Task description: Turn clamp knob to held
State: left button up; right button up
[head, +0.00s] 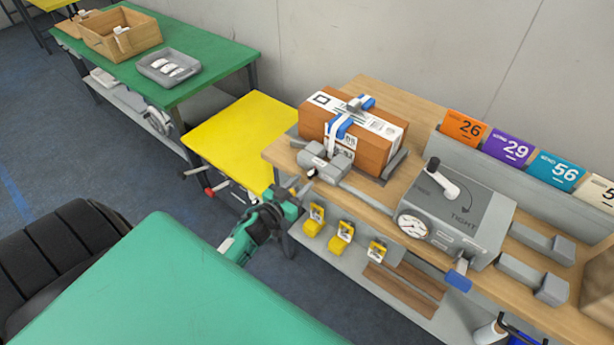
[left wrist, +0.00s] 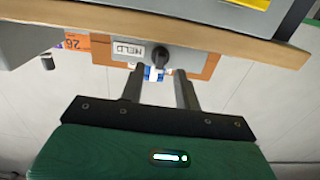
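The clamp block (head: 325,160) is a grey unit at the near left of the wooden bench, beside a strapped brown box (head: 365,135). In the left wrist view its grey face carries a HELD label (left wrist: 128,49) and the black clamp knob (left wrist: 159,56). The knob's exact turn is hard to tell. My left gripper (head: 291,190) is just in front of the clamp block in the head view. In the left wrist view its two fingers (left wrist: 160,86) are apart, with the knob visible beyond the gap, and nothing is held. My right gripper is not in view.
A grey unit (head: 465,205) with a gauge, a white lever and a TIGHT mark stands right on the bench. A yellow table (head: 235,140) and a green table (head: 215,60) stand to the left.

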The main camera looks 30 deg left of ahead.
aim_at(309, 177)
pick_arm(q)
jog(key=w, duration=0.3)
jog(key=shift+d, duration=0.1)
jog(key=shift+w, duration=0.15)
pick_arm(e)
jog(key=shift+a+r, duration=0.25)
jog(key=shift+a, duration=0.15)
pick_arm(q)
jog(key=shift+c, duration=0.4)
jog(key=c, duration=0.6)
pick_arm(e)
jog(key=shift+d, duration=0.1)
